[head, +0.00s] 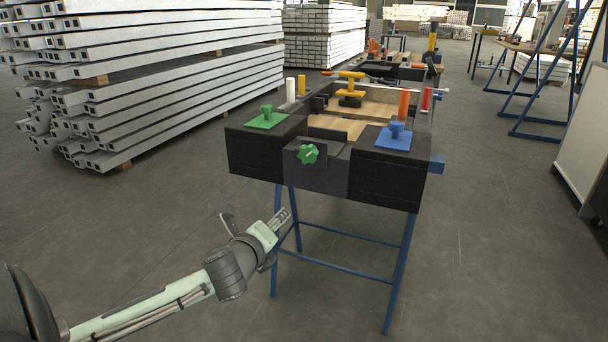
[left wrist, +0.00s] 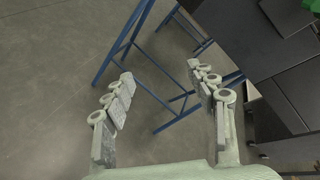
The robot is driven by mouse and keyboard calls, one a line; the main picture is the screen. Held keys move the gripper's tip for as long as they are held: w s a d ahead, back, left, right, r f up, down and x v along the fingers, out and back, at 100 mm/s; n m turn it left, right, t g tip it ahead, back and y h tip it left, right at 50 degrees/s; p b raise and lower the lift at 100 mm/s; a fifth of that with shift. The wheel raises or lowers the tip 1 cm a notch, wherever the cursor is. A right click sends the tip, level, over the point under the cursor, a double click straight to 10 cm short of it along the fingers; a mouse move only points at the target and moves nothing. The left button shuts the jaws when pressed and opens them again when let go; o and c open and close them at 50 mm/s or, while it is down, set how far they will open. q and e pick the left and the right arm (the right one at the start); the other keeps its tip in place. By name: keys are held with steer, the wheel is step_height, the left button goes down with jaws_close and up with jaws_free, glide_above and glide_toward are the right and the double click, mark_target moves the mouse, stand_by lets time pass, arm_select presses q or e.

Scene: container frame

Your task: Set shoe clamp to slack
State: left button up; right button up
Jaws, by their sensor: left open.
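A black workbench fixture (head: 260,152) stands on blue legs. A green star knob (head: 308,154) sits on its front face. A yellow clamp-like piece with a handle (head: 350,88) stands on the wooden boards (head: 364,107) farther back. I cannot tell for sure which of these is the shoe clamp. My left gripper (head: 278,220) is low in front of the fixture, left of its near legs, and touches nothing that I can see. In the left wrist view its fingers (left wrist: 162,75) are spread and empty. A bit of green (left wrist: 310,4) shows at that view's top right corner. My right gripper is out of view.
A green plate with a knob (head: 266,118) and a blue one (head: 395,137) lie on the fixture's top. White, yellow, orange and red posts stand around it. Blue legs (head: 399,275) stand close to my gripper. Stacked metal profiles (head: 180,85) fill the left. Open floor lies in front.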

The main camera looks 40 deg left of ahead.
arm_select(q)
step_height(320, 180, up, 6)
steer(key=w+d+m+t+b, duration=0.1)
steer(key=d+m+t, duration=0.1)
steer(key=m, duration=0.3)
steer(key=m+t+h+b, duration=0.1)
steer(key=m+t+h, duration=0.15)
steer(key=m, duration=0.45)
glide_toward(306, 157)
steer(key=d+x, duration=0.1)
steer(key=x, duration=0.2)
steer(key=shift+t+y, duration=0.35)
steer(key=shift+a+f+x, duration=0.1)
steer(key=shift+x, duration=1.15)
steer(key=shift+a+f+x, duration=0.1)
steer(key=shift+a+x, duration=0.05)
steer(key=shift+x, duration=1.1)
steer(key=shift+a+f+x, duration=0.1)
steer(key=shift+x, duration=1.15)
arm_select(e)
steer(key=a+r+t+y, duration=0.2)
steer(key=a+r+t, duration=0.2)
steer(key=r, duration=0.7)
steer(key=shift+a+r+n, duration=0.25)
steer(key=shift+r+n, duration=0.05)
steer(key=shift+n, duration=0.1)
arm_select(q)
steer(key=shift+s, duration=0.1)
steer(key=c, duration=1.2)
